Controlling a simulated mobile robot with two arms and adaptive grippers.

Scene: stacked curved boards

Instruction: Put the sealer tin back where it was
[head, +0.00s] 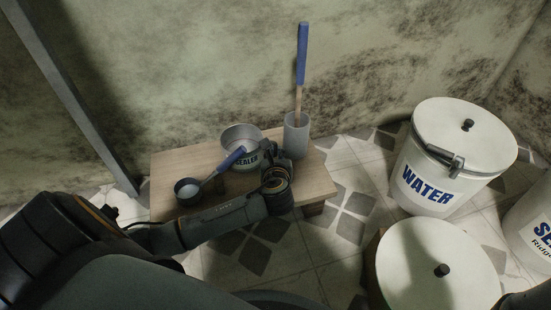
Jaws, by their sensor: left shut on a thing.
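The sealer tin (242,134), an open silver-grey tin with a "SEALER" label, is at the back middle of the small wooden table and looks upright. My left gripper (267,155) is shut on the tin at its right side. The arm and wrist hide part of the tin and the fingertips. I cannot tell whether the tin's base touches the tabletop. My right gripper is not in view.
A blue-handled ladle (188,189) lies at the table's (170,163) left, its handle before the tin. A grey holder (296,136) with a blue-handled brush (302,55) stands close right of my gripper. A white WATER bucket (463,135) and other lidded buckets (437,265) stand right.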

